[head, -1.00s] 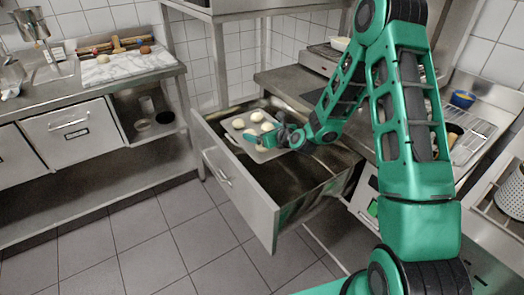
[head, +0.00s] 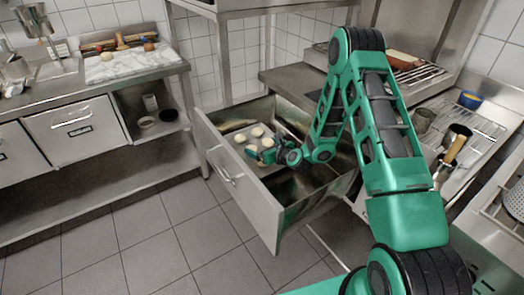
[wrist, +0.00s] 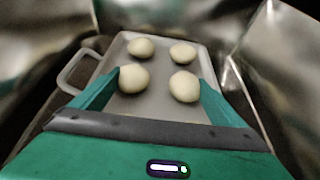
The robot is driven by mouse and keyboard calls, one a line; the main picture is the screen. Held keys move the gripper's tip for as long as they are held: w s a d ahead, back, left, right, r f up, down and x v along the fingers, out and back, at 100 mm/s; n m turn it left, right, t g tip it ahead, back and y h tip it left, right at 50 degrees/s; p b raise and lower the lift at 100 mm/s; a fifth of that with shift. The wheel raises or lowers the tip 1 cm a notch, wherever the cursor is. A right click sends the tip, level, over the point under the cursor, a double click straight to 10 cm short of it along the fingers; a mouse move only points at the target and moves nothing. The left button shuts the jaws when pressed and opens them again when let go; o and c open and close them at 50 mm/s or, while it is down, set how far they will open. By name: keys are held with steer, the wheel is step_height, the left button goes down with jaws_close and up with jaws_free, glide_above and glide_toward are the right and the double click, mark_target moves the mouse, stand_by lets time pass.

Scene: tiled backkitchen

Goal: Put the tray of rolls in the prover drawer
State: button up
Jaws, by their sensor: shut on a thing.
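The grey tray (head: 229,137) with pale round rolls (head: 257,131) is down inside the pulled-out steel prover drawer (head: 236,191), near its front panel. In the wrist view the tray (wrist: 160,58) carries two rows of rolls (wrist: 134,78), and a loop handle (wrist: 68,75) shows at its left. My gripper (head: 262,152) reaches down into the drawer. Its fingers (wrist: 160,80) lie along both sides of the tray's near end and are shut on it. The tray's underside is hidden, so I cannot tell whether it touches the drawer floor.
Shiny drawer walls (wrist: 285,45) stand close around the tray. A steel counter (head: 285,83) is behind the drawer. A marble board (head: 120,64) with dough tools lies on the left worktop. The tiled floor (head: 150,235) in front is clear.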

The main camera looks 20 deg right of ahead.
steer(key=shift+f, duration=0.65)
steer(key=o, duration=1.4)
steer(key=shift+f, duration=0.1)
steer(key=shift+c, duration=0.2)
steer(key=v, duration=0.7)
steer(key=shift+s+r, duration=0.25)
steer(key=shift+r, duration=0.1)
